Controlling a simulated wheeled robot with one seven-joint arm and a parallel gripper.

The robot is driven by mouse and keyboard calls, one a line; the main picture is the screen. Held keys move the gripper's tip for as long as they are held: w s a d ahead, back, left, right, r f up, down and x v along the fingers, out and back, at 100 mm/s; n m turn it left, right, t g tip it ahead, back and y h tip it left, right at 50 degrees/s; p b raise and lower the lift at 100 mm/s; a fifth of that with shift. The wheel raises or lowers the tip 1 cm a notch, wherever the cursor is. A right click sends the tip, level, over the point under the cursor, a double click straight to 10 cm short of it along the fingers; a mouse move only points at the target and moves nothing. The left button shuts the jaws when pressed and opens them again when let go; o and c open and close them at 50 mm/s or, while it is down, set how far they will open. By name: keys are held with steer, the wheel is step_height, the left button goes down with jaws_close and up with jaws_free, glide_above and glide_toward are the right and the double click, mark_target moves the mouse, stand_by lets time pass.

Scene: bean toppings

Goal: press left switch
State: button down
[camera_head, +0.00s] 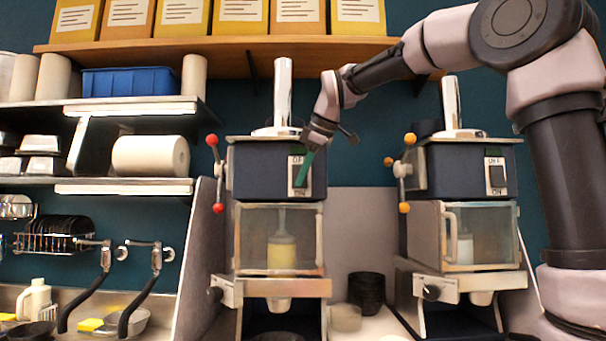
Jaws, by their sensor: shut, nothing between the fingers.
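Two similar dispensing machines stand side by side. The left machine (262,172) has a dark blue top box, red-knobbed handles and a clear-fronted lower chamber with yellowish contents. Its left switch (293,174) is a pale plate with a dark rocker, marked OFF above and ON below. My gripper (303,175) reaches down from the upper right, and its green-tinted fingers are shut in front of the switch, covering part of it. I cannot tell whether they touch it. The right machine (455,170) has orange knobs and its own switch (497,175), with nothing in front of it.
A wooden shelf (225,47) with yellow boxes runs above the machines, close to my arm. Shelves with a blue bin (130,82) and paper rolls are at left. Dark stacked cups (366,292) stand between the machines. A sink with taps is at lower left.

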steer(key=shift+w+f, duration=0.15)
steer(key=shift+w, duration=0.1)
stand_by(0.4)
